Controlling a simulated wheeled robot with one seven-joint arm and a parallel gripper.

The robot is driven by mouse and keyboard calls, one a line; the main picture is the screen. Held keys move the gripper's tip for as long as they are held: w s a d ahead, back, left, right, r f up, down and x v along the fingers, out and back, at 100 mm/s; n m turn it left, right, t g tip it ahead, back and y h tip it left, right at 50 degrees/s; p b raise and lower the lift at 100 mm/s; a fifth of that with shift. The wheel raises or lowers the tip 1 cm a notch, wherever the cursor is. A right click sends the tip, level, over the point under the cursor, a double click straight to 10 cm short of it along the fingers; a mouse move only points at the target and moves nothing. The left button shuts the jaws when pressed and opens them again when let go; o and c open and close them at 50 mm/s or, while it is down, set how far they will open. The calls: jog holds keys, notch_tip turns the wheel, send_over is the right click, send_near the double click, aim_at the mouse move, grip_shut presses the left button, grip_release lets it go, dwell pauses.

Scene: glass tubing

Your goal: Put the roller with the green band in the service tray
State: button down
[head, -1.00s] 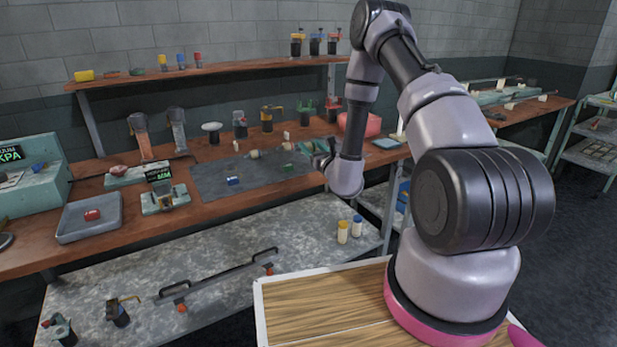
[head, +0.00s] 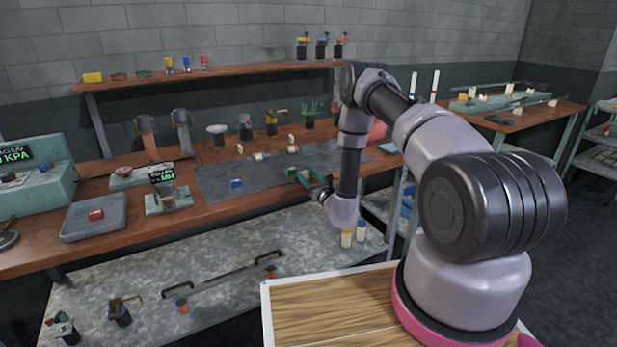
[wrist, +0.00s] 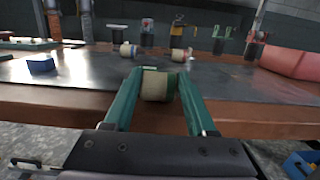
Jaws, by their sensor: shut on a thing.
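The roller with the green band (wrist: 157,85) is cream, with the green band at its right end in the wrist view. My gripper (wrist: 160,78) is shut on it, with a teal finger on each side. In the head view my gripper (head: 302,178) is at the front edge of the dark mat. Whether the roller still touches the mat is unclear. A grey tray (head: 66,234) with a red object in it sits at the left of the bench; it appears to be the service tray, though no label shows.
Two other cream rollers (wrist: 128,50) (wrist: 179,55) lie farther back on the dark mat (head: 215,182). A blue block (head: 236,183) lies on its left part. A small display stand (head: 167,198) is between mat and tray. Several fixtures line the bench's back.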

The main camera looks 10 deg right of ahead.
jog(key=shift+f, duration=0.1)
jog(key=shift+c, duration=1)
grip_release()
jog(key=v, duration=1.2)
jog(key=shift+r, duration=0.2)
